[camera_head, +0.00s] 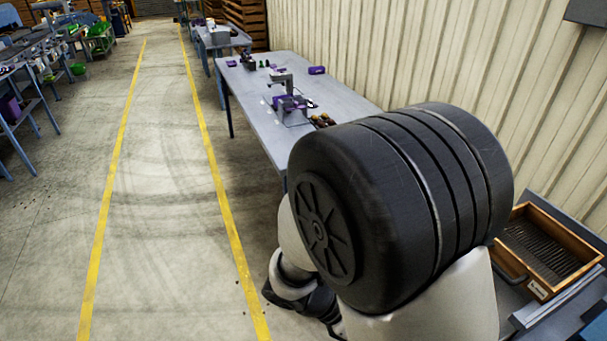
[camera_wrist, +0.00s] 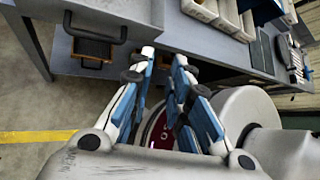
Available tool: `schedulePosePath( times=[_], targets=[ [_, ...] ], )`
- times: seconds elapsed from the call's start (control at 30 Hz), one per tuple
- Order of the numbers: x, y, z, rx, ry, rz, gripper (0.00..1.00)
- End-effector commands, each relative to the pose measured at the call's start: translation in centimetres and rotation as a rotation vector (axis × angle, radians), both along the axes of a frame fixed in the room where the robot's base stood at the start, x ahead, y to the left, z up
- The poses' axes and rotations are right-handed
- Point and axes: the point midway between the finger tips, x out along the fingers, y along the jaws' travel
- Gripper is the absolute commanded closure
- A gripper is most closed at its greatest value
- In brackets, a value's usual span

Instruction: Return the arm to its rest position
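My gripper (camera_wrist: 163,66) shows in the wrist view. Its blue and white fingers stand apart with a gap between them, and nothing is held in the gap. A pale, rounded part of my own arm is close beside the fingers on the right. In the head view my folded arm fills the lower right, with a large black joint and pale links. I cannot make out the gripper's fingers there.
In the wrist view, a grey bench (camera_wrist: 190,38) with pale bins (camera_wrist: 232,18) stands beyond the fingers. In the head view, a wooden tray (camera_head: 545,290) lies right of my arm, and a long table (camera_head: 240,92) stands behind it. The floor aisle (camera_head: 160,200) is clear.

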Motion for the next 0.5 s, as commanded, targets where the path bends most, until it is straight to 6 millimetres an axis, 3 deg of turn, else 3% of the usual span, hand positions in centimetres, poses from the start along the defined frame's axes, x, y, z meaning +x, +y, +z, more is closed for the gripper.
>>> schedulePosePath(
  times=[0.5],
  targets=[
    [-4.4,1.4,9.3,0.532,-0.898,-1.165,0.83]
  ],
)
